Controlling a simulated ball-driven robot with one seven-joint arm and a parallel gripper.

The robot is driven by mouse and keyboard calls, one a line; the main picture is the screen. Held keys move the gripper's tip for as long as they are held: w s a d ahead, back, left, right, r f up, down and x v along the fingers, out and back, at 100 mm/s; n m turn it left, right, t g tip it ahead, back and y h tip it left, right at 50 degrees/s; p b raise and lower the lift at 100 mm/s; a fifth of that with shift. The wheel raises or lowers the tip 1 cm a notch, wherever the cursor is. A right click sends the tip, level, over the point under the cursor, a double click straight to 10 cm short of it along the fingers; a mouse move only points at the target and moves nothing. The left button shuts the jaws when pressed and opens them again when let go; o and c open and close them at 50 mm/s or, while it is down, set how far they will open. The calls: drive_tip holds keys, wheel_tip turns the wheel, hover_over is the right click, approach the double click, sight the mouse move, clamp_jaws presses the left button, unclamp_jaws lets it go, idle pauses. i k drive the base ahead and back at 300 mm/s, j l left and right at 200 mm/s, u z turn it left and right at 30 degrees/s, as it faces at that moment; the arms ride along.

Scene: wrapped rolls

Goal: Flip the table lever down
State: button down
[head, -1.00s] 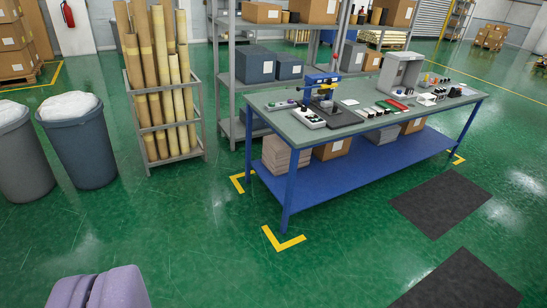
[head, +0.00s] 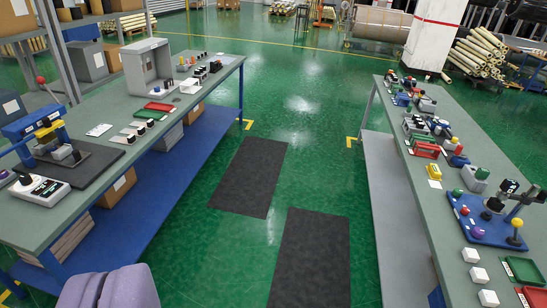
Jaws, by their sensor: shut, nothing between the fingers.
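My gripper (head: 108,287) shows at the bottom left as two purple fingers pressed together, empty and apart from both tables. On the left table (head: 92,168), a blue device (head: 24,128) has a lever with a red ball knob (head: 40,81), standing raised. On the right table (head: 440,226), a blue board (head: 484,228) carries a short upright stick with a yellow ball knob (head: 517,223) and a dark knobbed part (head: 494,204). I cannot tell which of these is the table lever. The far small parts on the right table are too small to make out.
Green floor lies open between the tables, with two dark mats (head: 250,176) (head: 311,258) on it. The left table has a blue lower shelf (head: 175,165) with boxes. A grey open box (head: 149,68) stands on that table. A white pillar (head: 436,38) stands behind.

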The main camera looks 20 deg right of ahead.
sight(517, 222)
drive_tip(key=i+l+z, duration=0.2)
drive_tip(key=i+z, duration=0.3)
drive_tip(key=i, duration=0.2)
drive_tip(key=i+j+z, duration=0.1)
drive_tip(key=i+z, duration=0.35)
drive_tip(key=i, duration=0.25)
drive_tip(key=i+l+z, duration=0.15)
drive_tip(key=i, duration=0.25)
drive_tip(key=i+l+z, duration=0.2)
drive_tip(key=i, duration=0.25)
drive_tip(key=i+l+z, duration=0.15)
drive_tip(key=i, duration=0.3)
drive_tip(key=i+l+z, duration=0.1)
drive_tip(key=l, duration=0.15)
